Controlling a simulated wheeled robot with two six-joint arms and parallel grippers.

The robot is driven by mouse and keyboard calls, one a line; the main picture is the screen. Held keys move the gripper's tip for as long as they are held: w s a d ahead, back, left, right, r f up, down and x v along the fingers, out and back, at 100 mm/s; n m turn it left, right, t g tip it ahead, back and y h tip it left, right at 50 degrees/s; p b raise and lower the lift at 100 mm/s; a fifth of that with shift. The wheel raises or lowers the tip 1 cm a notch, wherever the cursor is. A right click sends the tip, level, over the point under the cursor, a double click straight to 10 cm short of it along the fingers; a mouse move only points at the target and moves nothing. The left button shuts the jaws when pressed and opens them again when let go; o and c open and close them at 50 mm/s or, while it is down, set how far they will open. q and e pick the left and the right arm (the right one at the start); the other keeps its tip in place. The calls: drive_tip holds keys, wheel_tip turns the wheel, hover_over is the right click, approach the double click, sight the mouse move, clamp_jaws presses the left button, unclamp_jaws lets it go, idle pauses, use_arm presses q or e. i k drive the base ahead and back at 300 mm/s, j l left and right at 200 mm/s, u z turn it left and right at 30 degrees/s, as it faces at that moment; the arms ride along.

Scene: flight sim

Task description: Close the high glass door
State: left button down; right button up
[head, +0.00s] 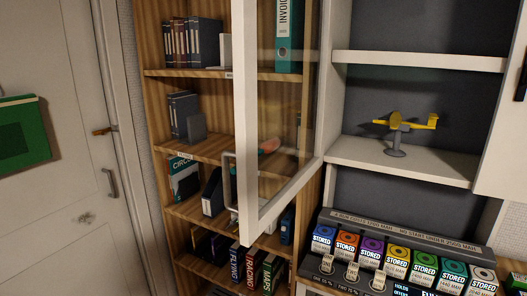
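The high glass door (243,130) has a white frame and a clear pane. It stands open, swung out toward me, with its far edge beside the left side of the white upper cabinet (420,63). Its near lower corner hangs in front of the wooden bookcase. A pale bar handle (229,182) sits at the near edge, low on the frame. The cabinet's shelves are exposed, and a yellow model aircraft on a grey stand (397,132) is on the lower one. The door's top is out of the frame. Neither of my grippers is in view.
A wooden bookcase (155,110) with books and binders stands behind the door. Below the cabinet are several coloured boxes marked STORED (397,262) and small switches (354,270). A white panel (507,125) is at right. A pale room door (85,170) is at left.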

sight(253, 222)
drive_tip(key=i+j, duration=0.3)
drive_tip(key=i+j+z, duration=0.35)
drive_tip(key=j, duration=0.25)
drive_tip(key=i+j+z, duration=0.35)
drive_tip(key=j, duration=0.35)
drive_tip(key=z, duration=0.8)
